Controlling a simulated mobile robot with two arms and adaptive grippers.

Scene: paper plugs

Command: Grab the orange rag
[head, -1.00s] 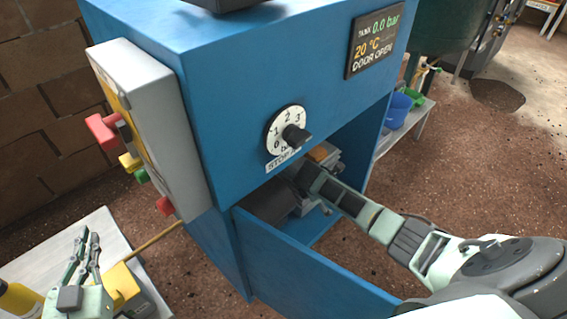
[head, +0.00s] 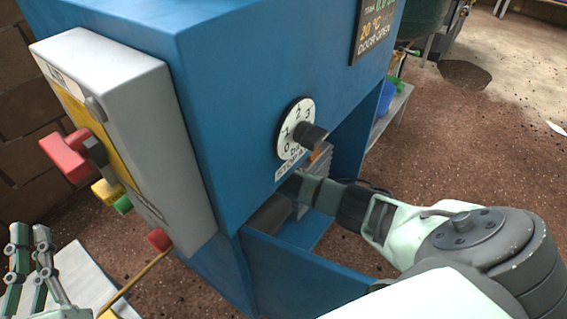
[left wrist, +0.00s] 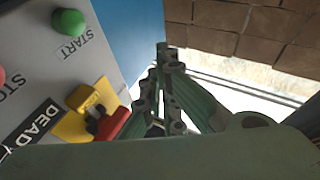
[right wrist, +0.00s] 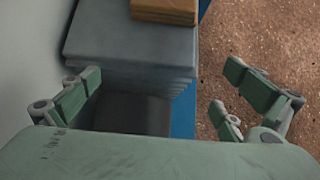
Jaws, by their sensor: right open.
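A folded orange-brown cloth (right wrist: 165,10), which looks like the orange rag, lies on a grey stack (right wrist: 130,45) at the top of the right wrist view. My right gripper (right wrist: 164,72) is open and empty, its fingers spread either side of the stack's near part, with the cloth beyond the fingertips. In the head view my right arm reaches into the blue cabinet's opening, and its fingertips are hidden. My left gripper (head: 28,232) is at the lower left, fingers up; in the left wrist view its fingertips (left wrist: 165,58) come together with nothing between them.
The blue cabinet (head: 235,120) has an open door (head: 300,285) below my right arm. A dial (head: 295,128) sits above the opening. A grey control box (head: 140,130) with a red handle (head: 65,157) sticks out near my left gripper.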

